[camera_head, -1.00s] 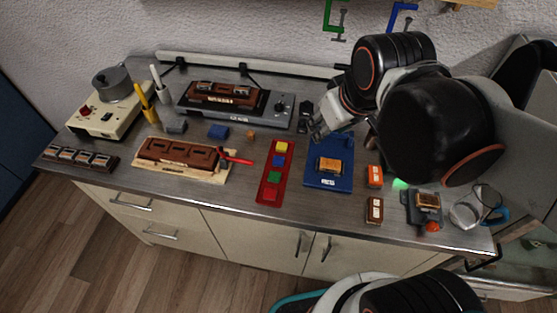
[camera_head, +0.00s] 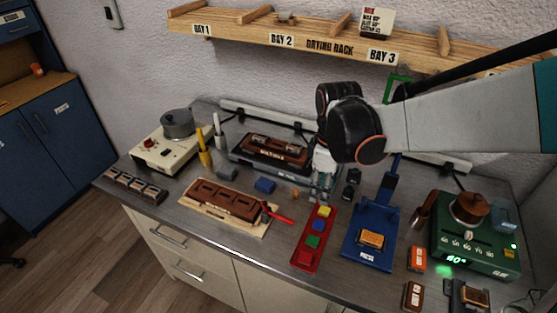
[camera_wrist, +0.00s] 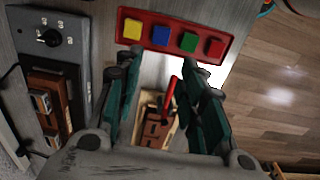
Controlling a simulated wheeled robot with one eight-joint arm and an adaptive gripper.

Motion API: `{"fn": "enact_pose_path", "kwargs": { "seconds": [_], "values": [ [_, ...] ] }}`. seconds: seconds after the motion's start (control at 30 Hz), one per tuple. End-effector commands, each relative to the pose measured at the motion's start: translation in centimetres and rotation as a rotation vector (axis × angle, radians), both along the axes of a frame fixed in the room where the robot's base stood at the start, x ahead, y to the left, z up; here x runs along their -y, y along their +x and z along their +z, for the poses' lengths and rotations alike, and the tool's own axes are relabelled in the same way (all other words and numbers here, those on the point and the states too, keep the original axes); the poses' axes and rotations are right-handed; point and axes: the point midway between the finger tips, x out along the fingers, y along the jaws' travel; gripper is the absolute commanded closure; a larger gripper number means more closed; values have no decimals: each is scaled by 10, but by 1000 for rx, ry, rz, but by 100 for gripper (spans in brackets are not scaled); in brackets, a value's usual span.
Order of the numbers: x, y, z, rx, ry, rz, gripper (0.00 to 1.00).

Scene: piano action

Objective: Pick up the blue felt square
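The blue felt square (camera_head: 319,225) lies on the red tray (camera_head: 302,265), between the yellow felt square (camera_head: 324,211) and the green felt square (camera_head: 313,241). A red felt square (camera_head: 305,257) is at the near end. In the wrist view the blue square (camera_wrist: 160,35) shows uncovered beyond the fingertips. My gripper (camera_head: 321,196) points down just behind the yellow end of the tray. In the wrist view my gripper (camera_wrist: 163,60) has its two fingers spread apart with nothing between them.
A brown wooden piece with a red-handled tool (camera_head: 277,213) lies left of the tray. The blue press (camera_head: 352,248) stands to the right. A grey device (camera_head: 240,157) is behind at left. The bench's front edge is close to the tray.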

Motion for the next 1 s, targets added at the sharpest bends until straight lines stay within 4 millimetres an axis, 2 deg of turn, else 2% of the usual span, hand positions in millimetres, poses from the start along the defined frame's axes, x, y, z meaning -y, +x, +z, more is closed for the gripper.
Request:
{"fn": "enact_pose_path", "kwargs": {
  "seconds": [0.27,0.37,0.7,1.0],
  "values": [
    [-3,2,-6,-12,-3,23,63],
    [-3,2,-18,-11,-2,23,63],
    [-3,2,-78,-11,-2,21,63],
    [-2,1,-95,-11,-2,21,63]
  ]
}}
